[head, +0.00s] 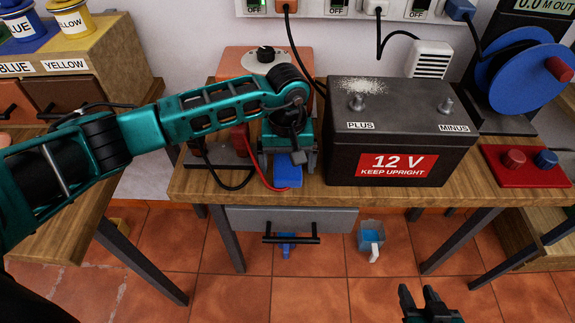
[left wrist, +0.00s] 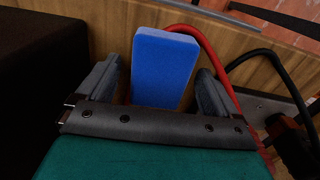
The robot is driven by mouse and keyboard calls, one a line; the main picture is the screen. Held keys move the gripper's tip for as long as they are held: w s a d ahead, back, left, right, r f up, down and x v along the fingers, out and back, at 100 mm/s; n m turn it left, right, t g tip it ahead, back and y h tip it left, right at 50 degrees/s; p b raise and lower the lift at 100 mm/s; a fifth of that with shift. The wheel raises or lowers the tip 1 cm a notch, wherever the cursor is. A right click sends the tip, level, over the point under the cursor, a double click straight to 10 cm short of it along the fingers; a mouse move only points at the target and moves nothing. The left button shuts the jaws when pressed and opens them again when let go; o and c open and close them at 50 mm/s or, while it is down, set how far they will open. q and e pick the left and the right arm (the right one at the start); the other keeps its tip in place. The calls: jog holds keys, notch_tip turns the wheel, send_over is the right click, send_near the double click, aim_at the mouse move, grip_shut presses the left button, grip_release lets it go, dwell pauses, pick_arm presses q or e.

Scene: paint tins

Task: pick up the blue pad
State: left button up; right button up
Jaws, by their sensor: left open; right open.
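The blue pad (head: 288,176) lies on the wooden table, left of the black 12 V battery. In the left wrist view the blue pad (left wrist: 165,66) sits between the two grey fingers of my left gripper (left wrist: 158,80), with a visible gap on each side. My left gripper (head: 288,163) is open, reaching down over the pad, and hides part of it in the head view. My right gripper (head: 430,296) is open and empty, low at the bottom of the head view, in front of the table.
The battery (head: 400,130) stands close to the right of my left gripper. Red and black cables (left wrist: 205,45) run right beside the pad. A red board with two terminals (head: 530,165) lies at the right.

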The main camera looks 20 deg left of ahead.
aim_at(287, 164)
pick_arm(q)
jog(key=shift+f, duration=0.15)
jog(key=c, duration=1)
notch_tip(287, 164, up, 20)
jog(key=shift+r, duration=0.1)
dwell(0.3)
